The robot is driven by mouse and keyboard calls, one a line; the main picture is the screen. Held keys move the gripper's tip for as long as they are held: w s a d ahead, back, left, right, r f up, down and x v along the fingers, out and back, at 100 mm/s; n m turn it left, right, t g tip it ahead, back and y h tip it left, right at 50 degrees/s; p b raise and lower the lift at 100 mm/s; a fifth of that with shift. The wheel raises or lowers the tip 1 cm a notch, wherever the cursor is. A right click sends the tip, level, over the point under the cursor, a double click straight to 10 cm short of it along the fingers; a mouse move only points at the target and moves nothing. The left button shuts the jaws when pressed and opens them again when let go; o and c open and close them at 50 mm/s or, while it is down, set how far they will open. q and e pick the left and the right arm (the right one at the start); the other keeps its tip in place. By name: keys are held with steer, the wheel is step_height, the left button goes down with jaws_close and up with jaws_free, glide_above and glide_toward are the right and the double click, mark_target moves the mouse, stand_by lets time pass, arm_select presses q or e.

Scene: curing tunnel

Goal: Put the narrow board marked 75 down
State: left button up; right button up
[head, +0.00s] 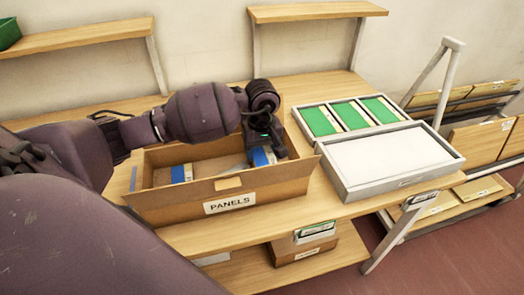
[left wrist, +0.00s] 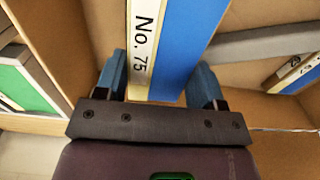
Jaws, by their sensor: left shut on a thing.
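My left gripper (head: 262,150) reaches down into the cardboard box marked PANELS (head: 160,205). In the left wrist view its two fingers (left wrist: 163,88) are shut on a narrow board (left wrist: 192,45), blue with a pale strip reading "No. 75". In the head view a blue part of this board (head: 261,157) shows below the gripper, within the box outline. Whether its lower end touches the box floor is hidden. Another blue board (head: 181,173) is in the left part of the box. My right gripper is not in view.
A grey frame with three green panels (head: 353,115) and a white-topped tray (head: 390,158) stand right of the box on the wooden bench (head: 300,90). A rack with boards (head: 480,145) is at the far right. A grey bar (left wrist: 265,43) crosses the box near the held board.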

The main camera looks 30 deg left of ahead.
arm_select(q)
steer(key=shift+f, duration=0.3)
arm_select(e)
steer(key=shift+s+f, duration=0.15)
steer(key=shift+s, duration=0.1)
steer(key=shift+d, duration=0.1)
arm_select(q)
steer(key=shift+f, duration=0.25)
steer(key=shift+f+b, duration=0.1)
steer(key=shift+b, duration=0.25)
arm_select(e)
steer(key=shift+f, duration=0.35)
arm_select(q)
steer(key=shift+f, duration=0.1)
